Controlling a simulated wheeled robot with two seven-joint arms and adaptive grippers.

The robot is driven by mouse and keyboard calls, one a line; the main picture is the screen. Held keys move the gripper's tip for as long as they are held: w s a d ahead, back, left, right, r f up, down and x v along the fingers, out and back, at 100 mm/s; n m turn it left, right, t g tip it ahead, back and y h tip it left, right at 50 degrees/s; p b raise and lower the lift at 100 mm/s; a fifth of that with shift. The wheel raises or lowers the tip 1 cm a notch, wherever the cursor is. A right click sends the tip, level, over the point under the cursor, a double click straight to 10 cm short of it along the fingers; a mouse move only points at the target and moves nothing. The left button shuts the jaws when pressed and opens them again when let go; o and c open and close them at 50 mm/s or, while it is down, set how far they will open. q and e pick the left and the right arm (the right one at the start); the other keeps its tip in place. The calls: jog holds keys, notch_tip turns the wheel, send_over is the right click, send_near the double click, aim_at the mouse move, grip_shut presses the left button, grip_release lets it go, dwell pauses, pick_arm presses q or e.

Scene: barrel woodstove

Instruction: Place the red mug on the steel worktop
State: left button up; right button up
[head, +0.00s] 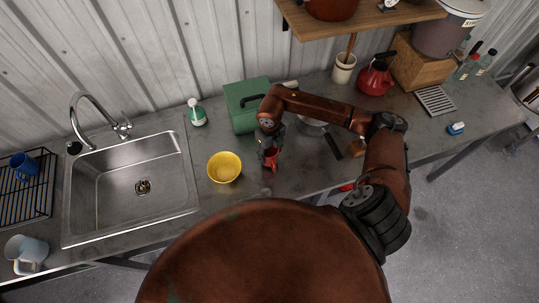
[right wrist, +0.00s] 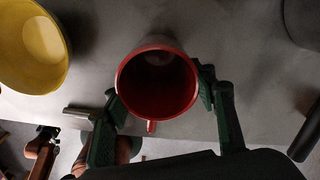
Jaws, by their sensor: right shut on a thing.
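The red mug (right wrist: 157,84) is between the fingers of my right gripper (right wrist: 160,100), which is shut on it. In the right wrist view I look down into its open mouth, and its handle points toward the bottom of the picture. In the head view the mug (head: 270,163) is mostly hidden by my right gripper (head: 269,154), just right of the yellow bowl. The steel worktop (head: 300,175) runs under it. I cannot tell whether the mug's base touches the worktop. My left gripper is not clearly seen in the head view.
The yellow bowl (head: 224,167) stands close left of the mug. Behind are a green box (head: 244,104) and a pan (head: 312,126) with a dark handle. The sink (head: 130,187) lies left. A red kettle (head: 375,79) stands back right. The worktop's front edge is close.

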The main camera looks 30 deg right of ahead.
aim_at(272, 154)
jog(key=shift+w+a+f+p, duration=0.1)
jog(key=shift+w+f+p, duration=0.1)
jog(key=shift+f, duration=0.4)
jog(key=shift+w+a+f+p, duration=0.1)
jog(key=shift+w+f+p, duration=0.1)
jog(key=shift+f, duration=0.5)
jog(key=shift+s, duration=0.25)
jog(key=shift+f+b, duration=0.1)
jog(key=shift+b, duration=0.25)
jog(key=o, duration=1)
jog(key=shift+w, duration=0.1)
jog(key=o, duration=0.4)
pick_arm(q)
jog(key=shift+s+r, duration=0.3)
jog(key=shift+s, duration=0.6)
jog(key=shift+s, duration=0.25)
